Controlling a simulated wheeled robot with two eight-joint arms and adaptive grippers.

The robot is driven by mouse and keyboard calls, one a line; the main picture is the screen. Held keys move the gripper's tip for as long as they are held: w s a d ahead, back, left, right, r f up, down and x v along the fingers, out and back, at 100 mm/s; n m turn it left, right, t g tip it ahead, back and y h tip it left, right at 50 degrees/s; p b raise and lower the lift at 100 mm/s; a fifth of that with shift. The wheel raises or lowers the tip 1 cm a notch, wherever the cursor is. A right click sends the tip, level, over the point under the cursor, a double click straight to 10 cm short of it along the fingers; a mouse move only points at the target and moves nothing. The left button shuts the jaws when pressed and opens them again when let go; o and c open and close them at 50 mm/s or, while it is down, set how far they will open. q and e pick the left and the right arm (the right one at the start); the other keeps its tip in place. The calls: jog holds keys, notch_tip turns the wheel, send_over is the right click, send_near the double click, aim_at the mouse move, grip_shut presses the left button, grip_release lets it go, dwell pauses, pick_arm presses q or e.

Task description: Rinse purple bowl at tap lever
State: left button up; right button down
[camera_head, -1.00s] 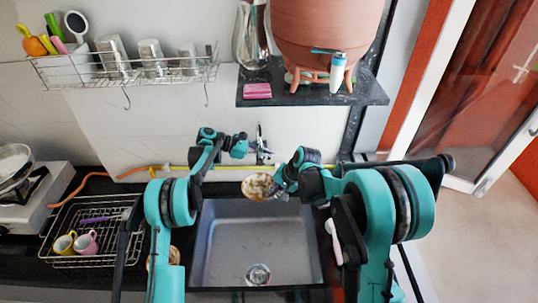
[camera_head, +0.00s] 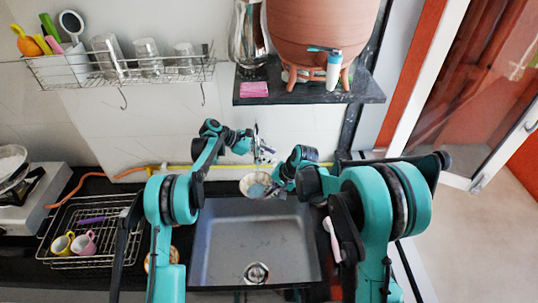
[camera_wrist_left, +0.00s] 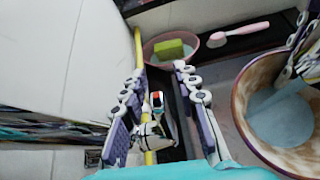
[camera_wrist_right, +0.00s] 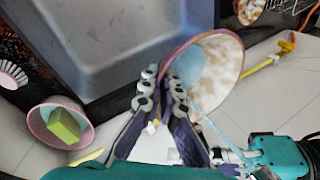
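The purple bowl (camera_head: 250,190) is over the sink's back edge, below the tap. In the right wrist view it shows a pinkish-purple rim and brown stains (camera_wrist_right: 228,75), with pale blue water inside. My right gripper (camera_head: 280,182) is shut on its rim. A thin bluish stream shows beside the bowl in that view. The tap lever (camera_wrist_left: 156,101), with a red and blue mark, shows between the spread fingers of my left gripper (camera_wrist_left: 158,78). That gripper is open; whether a finger touches the lever I cannot tell.
The sink basin (camera_head: 255,240) is empty. A pink bowl (camera_wrist_right: 35,122) with a green sponge (camera_wrist_right: 66,126) and a pink brush (camera_wrist_left: 238,34) lie beside the sink. A dish rack (camera_head: 62,222) with cups stands left. A shelf (camera_head: 315,92) with a clay pot is above.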

pick_arm(q)
jog(key=v, duration=1.2)
jog(key=shift+w+a, duration=0.1)
jog(key=shift+a, duration=0.2)
jog(key=c, duration=0.6)
jog(key=shift+n+y, duration=0.3)
jog(key=shift+y, duration=0.2)
jog(key=a+r, duration=0.1)
jog(key=a, duration=0.1)
jog(key=a+r, duration=0.1)
jog(key=a, duration=0.2)
jog(key=a+r, duration=0.1)
jog(key=a, duration=0.2)
jog(key=shift+w+r, duration=0.15)
jog(key=shift+w, duration=0.05)
grip_shut()
jog(key=d+r+x, duration=0.1)
jog(key=x, duration=1.2)
jog(key=shift+s+d+r+g, duration=0.2)
jog(key=shift+s+r+g, duration=0.1)
jog(key=shift+s+r, duration=0.15)
